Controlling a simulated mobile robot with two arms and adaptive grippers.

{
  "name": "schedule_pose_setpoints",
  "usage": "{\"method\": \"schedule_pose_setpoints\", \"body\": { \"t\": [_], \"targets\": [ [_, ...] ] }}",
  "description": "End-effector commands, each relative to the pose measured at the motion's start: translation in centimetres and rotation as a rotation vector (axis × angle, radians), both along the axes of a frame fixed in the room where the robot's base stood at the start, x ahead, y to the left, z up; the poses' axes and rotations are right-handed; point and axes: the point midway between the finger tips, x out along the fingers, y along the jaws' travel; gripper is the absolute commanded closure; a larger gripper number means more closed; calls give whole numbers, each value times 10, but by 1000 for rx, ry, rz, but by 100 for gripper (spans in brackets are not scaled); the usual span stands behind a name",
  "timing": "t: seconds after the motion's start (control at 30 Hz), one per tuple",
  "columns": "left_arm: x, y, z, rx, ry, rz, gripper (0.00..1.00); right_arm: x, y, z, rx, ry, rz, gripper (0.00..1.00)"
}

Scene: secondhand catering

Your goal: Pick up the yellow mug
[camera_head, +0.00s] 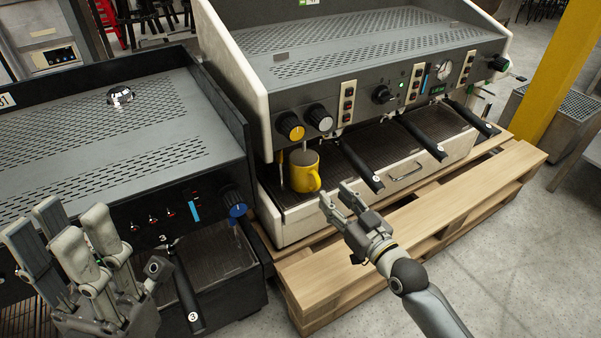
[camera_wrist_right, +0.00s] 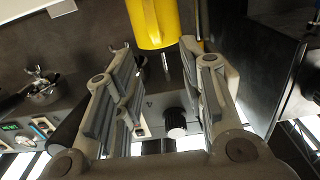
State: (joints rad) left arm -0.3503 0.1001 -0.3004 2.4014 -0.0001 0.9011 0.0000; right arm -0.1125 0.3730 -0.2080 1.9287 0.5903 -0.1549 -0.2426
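In the right wrist view the mug (camera_wrist_right: 152,22) shows at the top edge, partly cut off, beyond the open fingers (camera_wrist_right: 158,48). My left gripper (camera_head: 62,222) is open and empty, over the front of the left machine, far from the mug.
The right espresso machine (camera_head: 370,60) has black portafilter handles (camera_head: 425,139) sticking out right of the mug. It stands on a wooden pallet (camera_head: 440,212). A second machine (camera_head: 110,130) is at left. A yellow post (camera_head: 562,75) stands at right. Floor at lower right is clear.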

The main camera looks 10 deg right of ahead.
Motion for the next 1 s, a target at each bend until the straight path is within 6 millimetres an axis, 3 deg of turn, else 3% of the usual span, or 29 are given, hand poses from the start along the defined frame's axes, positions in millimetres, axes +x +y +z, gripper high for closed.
{"method": "schedule_pose_setpoints", "body": {
  "t": [0.2,0.47,0.8,1.0],
  "targets": [
    [1,0,-10,1,-3,1,67,29,11,-2,2,-2,-1,63],
    [2,-1,-13,3,-11,1,67,42,15,-4,1,0,0,63],
    [8,-3,-2,8,-89,5,67,80,26,-9,2,1,0,63],
    [8,-3,2,10,-98,6,67,87,28,-7,1,1,0,63]
  ]
}}
